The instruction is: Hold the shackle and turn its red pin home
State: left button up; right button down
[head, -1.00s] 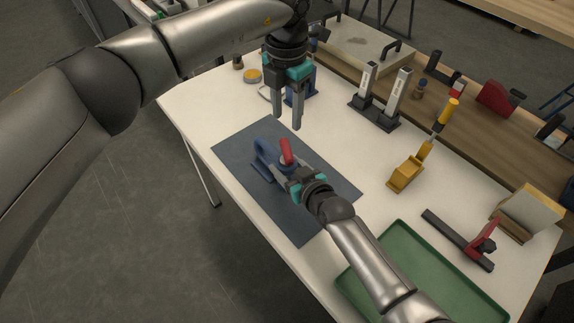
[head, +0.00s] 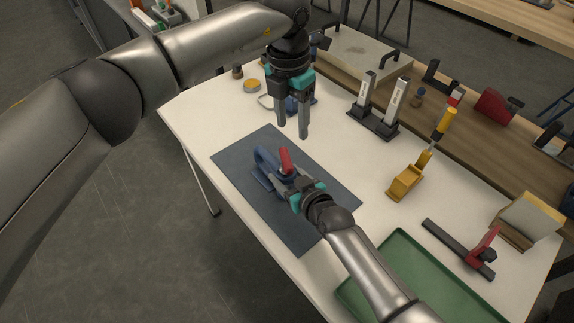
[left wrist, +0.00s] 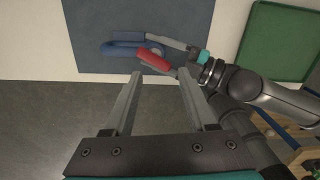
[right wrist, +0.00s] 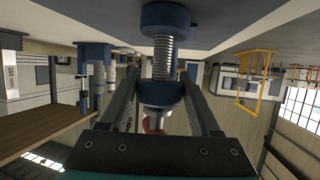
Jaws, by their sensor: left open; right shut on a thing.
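The blue shackle (head: 262,160) is on the dark mat (head: 320,185), its bow toward the left. Its red pin (head: 286,160) sticks up from the eye end. My right gripper (head: 284,186) is shut on the shackle at that end. In the right wrist view, bare thread (right wrist: 163,58) shows between the shackle's two blue eyes, and the fingers flank the nearer eye (right wrist: 160,95). My left gripper (head: 292,132) is open and empty, pointing down above and behind the shackle. In the left wrist view, the red pin (left wrist: 153,61) lies just beyond its fingertips.
A green tray (head: 400,240) lies at the front right, with a red-handled clamp (head: 460,248) behind it. A yellow tool (head: 405,182), a black stand with two pale posts (head: 375,122) and a blue item (head: 298,104) stand farther back. White table surface between them is clear.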

pick_arm(q)
jog(key=w+d+r+n+t+h, duration=0.1)
jog(key=w+d+r+n+h, duration=0.15)
jog(key=d+r+h, duration=0.6)
jog(key=w+d+r+n+t+h, duration=0.1)
jog(key=d+r+n+h, duration=0.4)
jog(key=d, duration=0.7)
jog(key=w+a+r+n+t+h, duration=0.1)
jog(key=w+r+n+t+h, duration=0.1)
jog(key=w+r+n+t, duration=0.75)
jog(key=w+a+r+n+t+y, duration=0.1)
jog(key=w+a+n+t+y, duration=0.5)
jog(key=n, duration=0.7)
jog(key=w+a+f+n+g+y, duration=0.1)
jog(key=w+a+f+n+y, duration=0.2)
jog(key=a+n+y, duration=0.15)
jog(key=n+g+y, duration=0.8)
jog(key=n+g, duration=0.4)
jog(key=g, duration=0.5)
send_near(287, 156)
jog(key=x, duration=0.8)
jog(key=shift+a+f, duration=0.1)
jog(key=shift+f, duration=0.3)
